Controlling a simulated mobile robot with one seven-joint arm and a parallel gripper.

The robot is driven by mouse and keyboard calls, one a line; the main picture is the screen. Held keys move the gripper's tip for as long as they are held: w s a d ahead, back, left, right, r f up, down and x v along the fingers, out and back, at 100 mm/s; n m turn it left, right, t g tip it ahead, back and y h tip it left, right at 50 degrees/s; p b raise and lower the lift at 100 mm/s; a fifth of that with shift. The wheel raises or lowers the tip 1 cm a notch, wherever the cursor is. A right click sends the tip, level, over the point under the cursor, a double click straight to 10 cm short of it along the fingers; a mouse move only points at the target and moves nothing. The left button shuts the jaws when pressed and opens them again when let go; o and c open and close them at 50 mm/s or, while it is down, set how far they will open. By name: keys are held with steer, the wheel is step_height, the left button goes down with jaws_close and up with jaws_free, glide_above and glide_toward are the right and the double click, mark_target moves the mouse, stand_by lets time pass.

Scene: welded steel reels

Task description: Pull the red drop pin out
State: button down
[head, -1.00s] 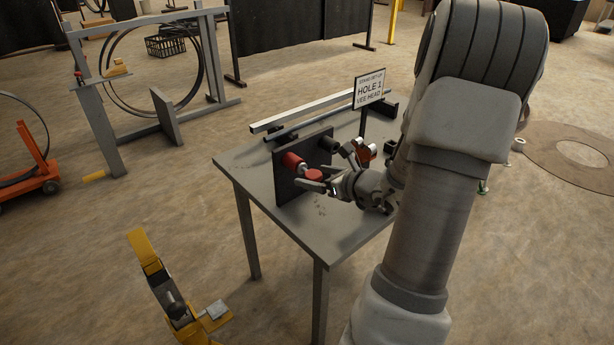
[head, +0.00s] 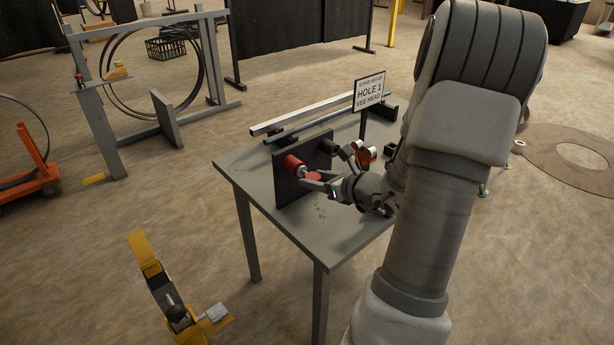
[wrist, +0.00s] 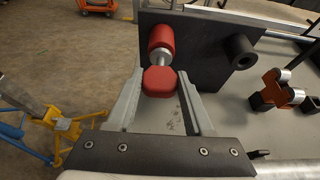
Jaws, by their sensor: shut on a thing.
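The red drop pin's knob (wrist: 159,82) sits between the two fingers of my gripper (wrist: 161,76) in the wrist view, and the gripper is shut on it. A short steel shank (wrist: 161,58) joins the knob to a red cylinder (wrist: 162,37) on the dark upright plate (wrist: 205,48). In the head view the red cylinder (head: 292,163) sticks out of the plate (head: 291,189), with my gripper (head: 313,178) at the knob. How deep the pin sits is hidden.
A dark round stub (wrist: 240,50) projects from the same plate, right of the pin. A red-and-steel roller piece (wrist: 284,88) stands farther right on the table. The sign reading "HOLE 1 VEE HEAD" (head: 369,92) stands behind. A yellow stand (head: 165,290) is on the floor.

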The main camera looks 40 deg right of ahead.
steer(key=shift+s, duration=0.75)
stand_by(0.4)
steer(key=s+d+p, duration=0.1)
steer(key=s, duration=0.9)
steer(key=shift+s, duration=0.35)
stand_by(0.9)
